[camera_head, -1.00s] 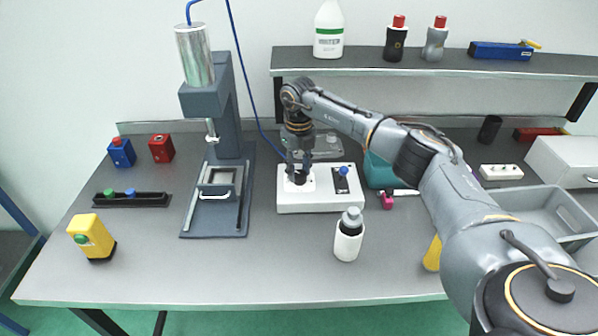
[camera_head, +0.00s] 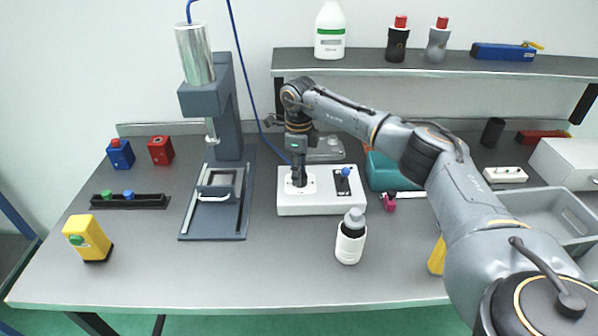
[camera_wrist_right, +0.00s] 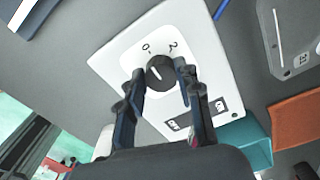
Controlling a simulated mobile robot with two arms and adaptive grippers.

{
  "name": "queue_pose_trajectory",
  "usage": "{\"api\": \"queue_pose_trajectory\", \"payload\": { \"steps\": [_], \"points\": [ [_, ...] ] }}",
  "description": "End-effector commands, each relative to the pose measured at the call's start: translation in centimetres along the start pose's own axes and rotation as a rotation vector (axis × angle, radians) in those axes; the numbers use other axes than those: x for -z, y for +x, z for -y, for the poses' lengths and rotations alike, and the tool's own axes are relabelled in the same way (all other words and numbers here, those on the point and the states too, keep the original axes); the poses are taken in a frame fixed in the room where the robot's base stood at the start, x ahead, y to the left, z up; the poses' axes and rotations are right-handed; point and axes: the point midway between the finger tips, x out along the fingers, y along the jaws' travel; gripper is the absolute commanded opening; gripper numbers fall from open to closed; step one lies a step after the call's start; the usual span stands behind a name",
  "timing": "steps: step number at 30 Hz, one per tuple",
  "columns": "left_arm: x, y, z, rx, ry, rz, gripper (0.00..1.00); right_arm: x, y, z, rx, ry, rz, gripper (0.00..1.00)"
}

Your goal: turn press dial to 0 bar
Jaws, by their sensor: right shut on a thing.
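The black press dial (camera_wrist_right: 160,73) is a round knob with a white mark, on a white plate marked 0 and 2 on the white control box (camera_head: 322,207). The white mark lies on the knob's left part in the right wrist view, roughly on the side of the 0; its exact reading is hard to tell. My right gripper (camera_head: 299,181) points down over the dial, with one finger on each side of it. It is shut on the dial, and its fingertips also show in the wrist view (camera_wrist_right: 160,71). My left gripper is out of view.
A blue joystick-like knob (camera_head: 345,172) stands on the same box, right of the dial. The grey press (camera_head: 216,105) stands to the left, and a white bottle (camera_head: 350,243) stands in front. A teal bin (camera_head: 382,175) is close on the right.

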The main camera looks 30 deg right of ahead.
Motion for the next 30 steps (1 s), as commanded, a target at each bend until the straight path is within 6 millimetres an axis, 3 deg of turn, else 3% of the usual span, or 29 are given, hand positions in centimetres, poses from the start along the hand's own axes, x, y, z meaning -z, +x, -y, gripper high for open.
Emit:
{"api": "queue_pose_trajectory", "payload": {
  "steps": [17,18,21,30],
  "points": [
    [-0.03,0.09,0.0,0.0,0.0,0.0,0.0,0.0,0.07,-0.08,-0.001,-0.037,-0.001,0.03],
    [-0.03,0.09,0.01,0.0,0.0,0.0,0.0,-0.01,0.07,-0.08,-0.001,-0.037,-0.001,0.38],
    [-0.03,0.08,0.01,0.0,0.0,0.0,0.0,-0.01,0.06,-0.07,-0.001,-0.036,-0.001,0.57],
    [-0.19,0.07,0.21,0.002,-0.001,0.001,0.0,-0.02,-0.07,-0.03,0.0,-0.034,0.0,0.57]
  ]
}}
